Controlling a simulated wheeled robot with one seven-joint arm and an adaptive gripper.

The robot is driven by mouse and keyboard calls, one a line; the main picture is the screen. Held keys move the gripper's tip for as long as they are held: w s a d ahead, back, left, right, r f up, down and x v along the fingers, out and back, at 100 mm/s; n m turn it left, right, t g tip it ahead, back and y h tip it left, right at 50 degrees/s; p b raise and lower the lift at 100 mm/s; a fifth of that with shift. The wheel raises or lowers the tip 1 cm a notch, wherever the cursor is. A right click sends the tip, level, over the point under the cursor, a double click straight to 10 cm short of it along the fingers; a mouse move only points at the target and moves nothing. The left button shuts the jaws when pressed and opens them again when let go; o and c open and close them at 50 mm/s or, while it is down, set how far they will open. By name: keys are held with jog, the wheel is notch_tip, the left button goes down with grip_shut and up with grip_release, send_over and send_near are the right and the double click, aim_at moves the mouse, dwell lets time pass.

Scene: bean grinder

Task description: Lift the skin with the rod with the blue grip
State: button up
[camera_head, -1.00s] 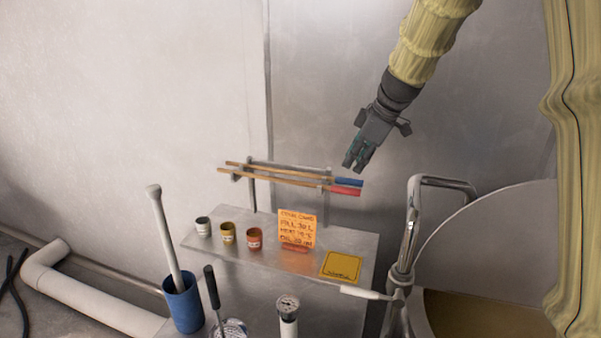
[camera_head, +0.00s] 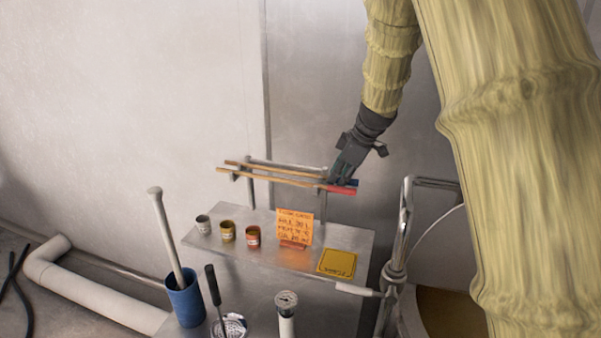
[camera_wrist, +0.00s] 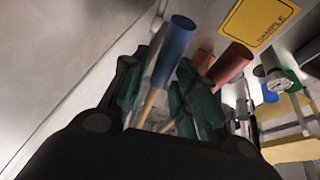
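The rod with the blue grip (camera_head: 352,182) lies on the rack, mostly behind my gripper in the head view. In the wrist view its blue grip (camera_wrist: 174,48) lies between my spread fingers. My gripper (camera_head: 338,178) is at the grip end of the rods, and its fingers look open around the blue-grip rod. Whether they touch it, I cannot tell. The rod with the red grip (camera_head: 341,189) lies parallel in front; its grip also shows in the wrist view (camera_wrist: 232,63). A brown surface (camera_head: 445,310) shows inside the round vessel at lower right; I cannot tell whether it is the skin.
The rack (camera_head: 251,190) stands behind a metal shelf (camera_head: 345,243) with small cups (camera_head: 228,232), an orange note (camera_head: 294,226) and a yellow card (camera_head: 337,263). A metal pipe (camera_head: 402,235) rises at right. A blue container (camera_head: 186,302) stands at lower left.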

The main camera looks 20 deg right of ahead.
jog(key=shift+s+r, duration=0.15)
jog(key=shift+w, duration=0.2)
grip_shut()
jog(key=shift+s, duration=0.15)
